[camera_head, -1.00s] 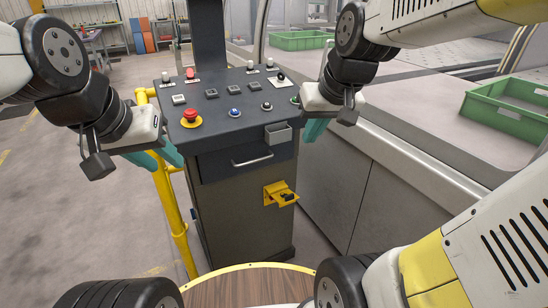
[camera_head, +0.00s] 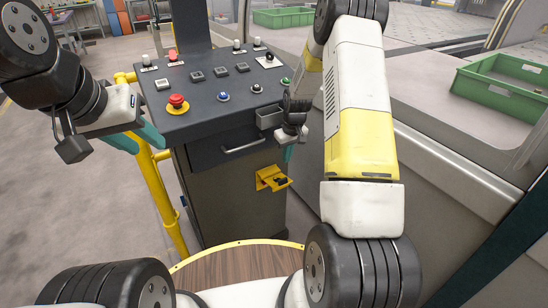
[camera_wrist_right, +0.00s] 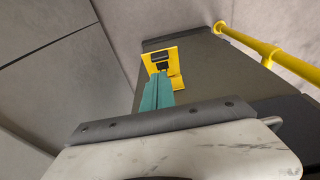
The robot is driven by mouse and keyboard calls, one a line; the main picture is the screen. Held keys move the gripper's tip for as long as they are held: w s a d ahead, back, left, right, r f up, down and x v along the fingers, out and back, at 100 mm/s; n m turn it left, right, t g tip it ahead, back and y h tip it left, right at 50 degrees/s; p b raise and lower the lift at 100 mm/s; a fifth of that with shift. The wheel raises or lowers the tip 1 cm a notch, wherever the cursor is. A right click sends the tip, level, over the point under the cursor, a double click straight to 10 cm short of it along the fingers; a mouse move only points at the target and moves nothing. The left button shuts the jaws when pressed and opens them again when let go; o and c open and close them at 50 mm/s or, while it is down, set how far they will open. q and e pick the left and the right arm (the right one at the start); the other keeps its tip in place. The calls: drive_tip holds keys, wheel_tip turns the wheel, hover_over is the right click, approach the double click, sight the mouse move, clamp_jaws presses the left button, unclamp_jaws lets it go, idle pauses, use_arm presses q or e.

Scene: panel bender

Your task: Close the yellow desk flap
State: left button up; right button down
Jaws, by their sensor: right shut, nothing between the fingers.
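The yellow desk flap (camera_head: 273,179) is on the front of the dark control desk (camera_head: 232,205), below the drawer handle. Its lower part sticks outward from its back plate, with a small dark part on it. It also shows in the right wrist view (camera_wrist_right: 174,82), at the top centre. My right gripper (camera_head: 289,153) is just above and to the right of the flap, its fingers shut and empty. In the right wrist view its teal fingertips (camera_wrist_right: 158,76) overlap the flap; contact cannot be told. My left gripper (camera_head: 138,139) is open and empty at the desk's left side.
The desk top carries a red emergency button (camera_head: 177,103) and several other buttons. A small grey tray (camera_head: 269,117) and a drawer handle (camera_head: 243,145) project above the flap. A yellow rail (camera_head: 165,200) stands left. Machine panels close off the right.

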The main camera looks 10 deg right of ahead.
hover_over(287, 183)
drive_tip(key=a, duration=0.2)
drive_tip(key=f, duration=1)
drive_tip(key=shift+d+f, duration=0.1)
drive_tip(key=shift+d, duration=0.1)
drive_tip(key=shift+s+d+f, duration=0.15)
drive_tip(key=shift+s+f, duration=0.25)
drive_tip(key=shift+f, duration=0.05)
drive_tip(key=shift+s+d+f, duration=0.1)
drive_tip(key=shift+s+f, duration=0.15)
drive_tip(key=shift+f, duration=0.05)
drive_tip(key=t, duration=0.1)
drive_tip(key=s+f+t+y, duration=0.1)
drive_tip(key=shift+d+f+t, duration=0.2)
drive_tip(key=shift+f+t, duration=0.05)
drive_tip(key=shift+t, duration=0.15)
drive_tip(key=w+a+f+t+y, duration=0.1)
drive_tip(key=w+f+t, duration=0.2)
drive_tip(key=f, duration=0.5)
drive_tip(key=w+a+f+t+y, duration=0.1)
drive_tip(key=w+f+t+y, duration=0.1)
drive_tip(key=f+t, duration=0.3)
drive_tip(key=shift+w+f+t, duration=0.4)
drive_tip(key=shift+f, duration=1.65)
drive_tip(key=shift+a, duration=0.1)
